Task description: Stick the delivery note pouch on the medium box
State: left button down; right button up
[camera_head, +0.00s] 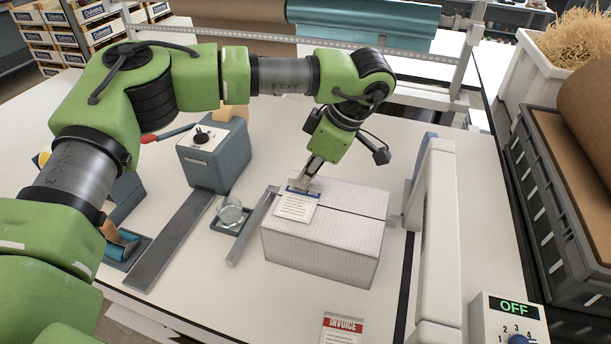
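The medium box (350,206) is a closed pale box with a dark seam across its top, on the white table. The delivery note pouch (296,207) is a small white printed sheet with a blue strip along its upper edge. It is over the left part of the box top; I cannot tell whether it lies flat on the box or just above it. My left gripper (305,182) points down at the pouch's upper edge and appears closed on it. The fingertips are small and partly hidden. My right gripper is not in view.
A metal guide bar (252,226) stands left of the box, and a white frame (440,230) stands right of it. A red-headed invoice (342,329) lies in front. A control box (508,322) is front right.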

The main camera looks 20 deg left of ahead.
pick_arm(q)
jog(key=c, duration=2.2)
grip_release()
jog(key=shift+r, duration=0.1)
jog(key=shift+r+p, duration=1.2)
jog(key=shift+r, duration=0.95)
